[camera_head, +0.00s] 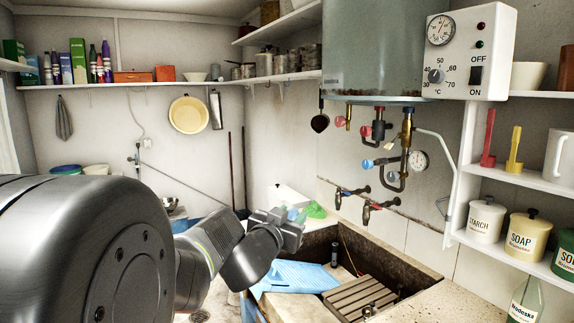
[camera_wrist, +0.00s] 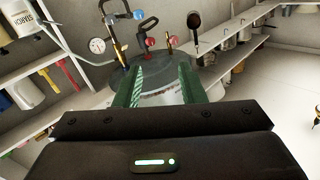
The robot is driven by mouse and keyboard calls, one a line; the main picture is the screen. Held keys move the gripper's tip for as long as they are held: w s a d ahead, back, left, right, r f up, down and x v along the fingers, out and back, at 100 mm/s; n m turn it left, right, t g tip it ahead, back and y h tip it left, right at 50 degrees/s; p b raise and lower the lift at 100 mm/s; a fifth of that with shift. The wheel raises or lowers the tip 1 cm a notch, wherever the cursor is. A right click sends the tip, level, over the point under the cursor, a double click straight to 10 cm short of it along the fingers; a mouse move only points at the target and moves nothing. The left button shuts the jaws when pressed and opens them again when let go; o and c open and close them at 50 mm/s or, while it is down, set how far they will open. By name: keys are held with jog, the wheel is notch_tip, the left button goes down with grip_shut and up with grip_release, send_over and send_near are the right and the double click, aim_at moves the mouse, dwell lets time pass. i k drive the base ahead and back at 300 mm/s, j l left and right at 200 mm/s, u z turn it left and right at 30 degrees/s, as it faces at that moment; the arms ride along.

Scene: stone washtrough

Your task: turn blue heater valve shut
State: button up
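The water heater (camera_head: 372,50) hangs on the wall at the upper right of the head view, with pipes and valves below it. The blue heater valve (camera_head: 367,164) has a round blue knob on the lower pipe. It also shows near the top of the wrist view (camera_wrist: 138,14), beyond the fingertips. Red valve knobs (camera_head: 364,131) sit above it, and they show in the wrist view (camera_wrist: 150,42) too. My gripper (camera_wrist: 160,68) has its green fingers apart, with nothing held between them. It is short of the pipes and touches no valve.
A stone trough (camera_head: 405,262) with a wooden rack (camera_head: 357,296) and blue cloth (camera_head: 293,276) lies below the heater. Two wall taps (camera_head: 350,192) stick out above it. A pressure gauge (camera_head: 418,161) is right of the blue valve. Shelves with jars (camera_head: 486,217) stand at right.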

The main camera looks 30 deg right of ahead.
aim_at(367, 164)
jog(key=i+l+z, duration=0.1)
jog(key=i+z, duration=0.3)
jog(key=i, duration=0.15)
jog(key=i+z, duration=0.35)
jog(key=i, duration=0.2)
jog(key=i+j+z, duration=0.4)
jog(key=i, duration=0.15)
jog(key=i+l+z, duration=0.1)
jog(key=i, duration=0.25)
